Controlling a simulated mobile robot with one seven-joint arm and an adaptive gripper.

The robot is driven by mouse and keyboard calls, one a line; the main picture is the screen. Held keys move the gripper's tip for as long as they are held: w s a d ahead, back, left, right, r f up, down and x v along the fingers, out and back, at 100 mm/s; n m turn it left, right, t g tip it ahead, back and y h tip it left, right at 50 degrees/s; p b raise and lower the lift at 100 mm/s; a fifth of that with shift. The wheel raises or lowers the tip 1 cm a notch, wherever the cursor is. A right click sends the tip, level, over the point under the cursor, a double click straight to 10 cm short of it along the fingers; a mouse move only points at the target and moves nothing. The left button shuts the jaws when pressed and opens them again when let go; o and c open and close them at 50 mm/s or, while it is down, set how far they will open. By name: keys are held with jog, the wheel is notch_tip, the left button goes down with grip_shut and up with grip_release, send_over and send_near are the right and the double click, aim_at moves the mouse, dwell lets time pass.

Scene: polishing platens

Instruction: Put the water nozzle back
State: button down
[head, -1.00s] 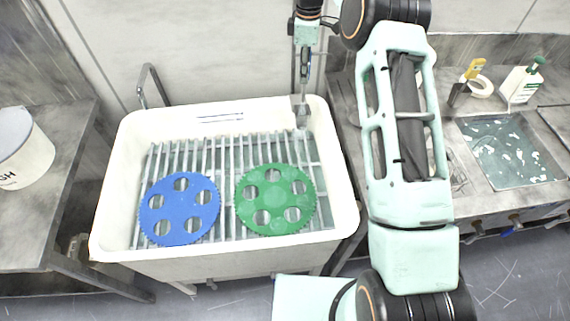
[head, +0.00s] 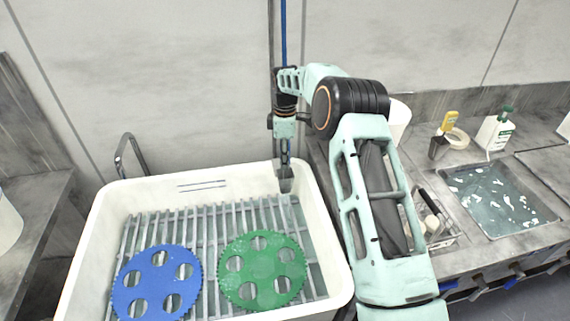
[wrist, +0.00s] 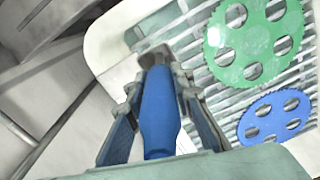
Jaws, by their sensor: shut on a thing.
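My gripper (head: 285,170) points down at the far right corner of the white tub. In the wrist view, my gripper (wrist: 160,82) is shut on the water nozzle (wrist: 158,112), whose blue body lies between the two fingers. A grey piece shows at the nozzle's far end, over the tub rim in that view. In the head view the blue body is hidden by the gripper, and only a grey tip shows below it. A thin blue vertical line (head: 283,35) runs up the back wall behind my wrist; I cannot tell whether it joins the nozzle.
The white tub (head: 88,238) holds a slatted rack with a blue disc (head: 126,280) and a green disc (head: 262,259). A metal tap (head: 122,150) stands behind its left corner. On the right are a counter with a sink (head: 490,200), a bottle (head: 495,132) and a wire basket (head: 440,240).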

jog(key=shift+f, duration=1.1)
jog(key=shift+f, duration=0.25)
jog(key=c, duration=1.7)
grip_release()
notch_tip(320, 180, up, 12)
jog(key=shift+r+b, duration=0.25)
jog(key=shift+b, duration=0.15)
jog(key=shift+a, duration=0.1)
